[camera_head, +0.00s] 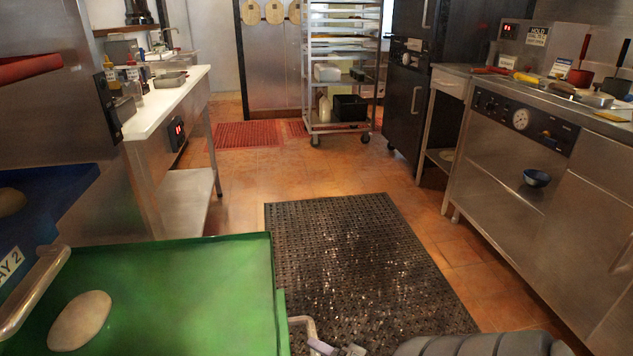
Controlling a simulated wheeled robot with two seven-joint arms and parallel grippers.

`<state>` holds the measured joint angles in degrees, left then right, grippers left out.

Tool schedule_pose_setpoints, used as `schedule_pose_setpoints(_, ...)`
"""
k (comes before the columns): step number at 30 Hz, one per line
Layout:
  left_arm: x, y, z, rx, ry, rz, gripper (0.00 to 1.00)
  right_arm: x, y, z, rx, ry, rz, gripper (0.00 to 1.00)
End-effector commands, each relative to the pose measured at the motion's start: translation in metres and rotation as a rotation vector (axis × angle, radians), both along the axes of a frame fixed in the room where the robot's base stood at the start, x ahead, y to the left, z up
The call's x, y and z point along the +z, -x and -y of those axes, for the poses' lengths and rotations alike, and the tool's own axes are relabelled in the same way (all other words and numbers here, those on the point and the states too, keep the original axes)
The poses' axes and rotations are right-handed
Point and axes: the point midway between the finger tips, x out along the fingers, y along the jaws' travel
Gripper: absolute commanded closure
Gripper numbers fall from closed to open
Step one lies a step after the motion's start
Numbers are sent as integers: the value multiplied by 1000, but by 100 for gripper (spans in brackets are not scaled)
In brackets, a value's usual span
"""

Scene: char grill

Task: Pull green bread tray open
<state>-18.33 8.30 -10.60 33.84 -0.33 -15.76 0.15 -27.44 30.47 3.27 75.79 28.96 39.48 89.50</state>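The green tray (180,285) is at the lower left, out beyond the blue tray, with its front and near parts cut off by the picture's edge. A round, pale piece of bread (80,320) lies on it. A metal handle (306,324) stands out at its right side. The tips of what looks like my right gripper (337,348) show at the bottom edge, close beside this handle. Most of that gripper is cut off, so its opening and any contact with the handle cannot be told. My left gripper is not in view.
A blue tray (62,192) with a metal handle (32,292) is at the left. A black floor mat (360,255) lies ahead. A steel counter with a grill (530,140) stands right, a white-topped table (165,100) left, and a wheeled rack (342,70) behind.

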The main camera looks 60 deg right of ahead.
Motion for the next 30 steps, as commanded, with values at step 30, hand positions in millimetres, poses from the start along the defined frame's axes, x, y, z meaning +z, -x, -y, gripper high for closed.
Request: schedule_pose_setpoints(30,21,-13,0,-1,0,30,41,12,85,-11,0,0,-2,39)
